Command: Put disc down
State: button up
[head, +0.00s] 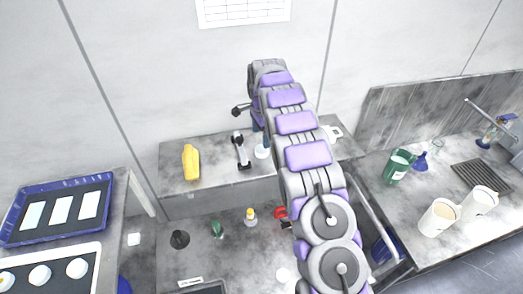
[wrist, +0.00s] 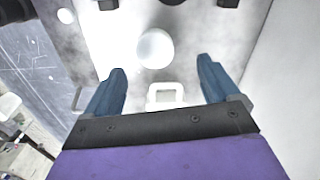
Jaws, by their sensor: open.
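A white round disc (wrist: 155,48) lies on the grey shelf top, beyond and between my fingertips in the wrist view. It also shows in the head view (head: 262,153), just left of my arm. My gripper (wrist: 163,74) has two blue fingers spread wide apart, with nothing held between them. In the head view most of my gripper is hidden behind my arm; only a bit of blue finger shows by the disc. Whether a fingertip touches the disc I cannot tell.
A white square-handled item (wrist: 165,95) shows between the fingers. On the raised shelf (head: 215,150) are a yellow object (head: 191,162) and a grey-black tool (head: 241,150). A blue tray (head: 58,210) stands left; a green jug (head: 398,166) and white pitchers (head: 439,217) stand right.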

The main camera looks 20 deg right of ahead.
aim_at(262, 149)
jog(key=shift+s+f+p, duration=0.15)
jog(key=shift+f+p, duration=0.3)
jog(key=shift+f, duration=1.15)
jog(key=shift+s+f+p, duration=0.15)
jog(key=shift+f+p, duration=0.3)
jog(key=shift+f, duration=1.15)
jog(key=c, duration=1.3)
jog(key=shift+c, duration=0.2)
jog(key=shift+r, duration=0.15)
